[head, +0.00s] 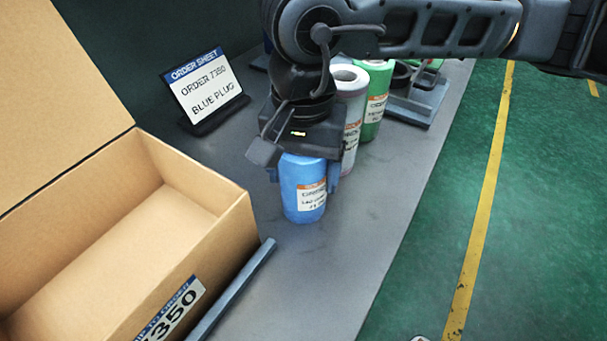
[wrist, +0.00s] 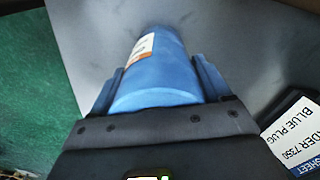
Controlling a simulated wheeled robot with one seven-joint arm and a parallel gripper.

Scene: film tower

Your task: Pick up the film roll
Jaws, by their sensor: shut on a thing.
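The blue film roll (head: 303,188) stands upright on the grey table in the head view, with a white and orange label on its side. My gripper (head: 305,172) is above and around it, with its fingers on either side of the roll. The wrist view shows the blue roll (wrist: 158,75) between the two fingers of my gripper (wrist: 158,88), which is shut on it. The roll's top is hidden by the gripper in the head view. Whether its base touches the table is hard to tell.
A white roll (head: 350,100) and a green roll (head: 374,104) stand just behind. An order sign (head: 206,88) reads "Order 7350 Blue Plug". An open cardboard box (head: 225,222) is at left, with a grey bar (head: 235,290) beside it. The table's front (head: 330,280) is clear.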

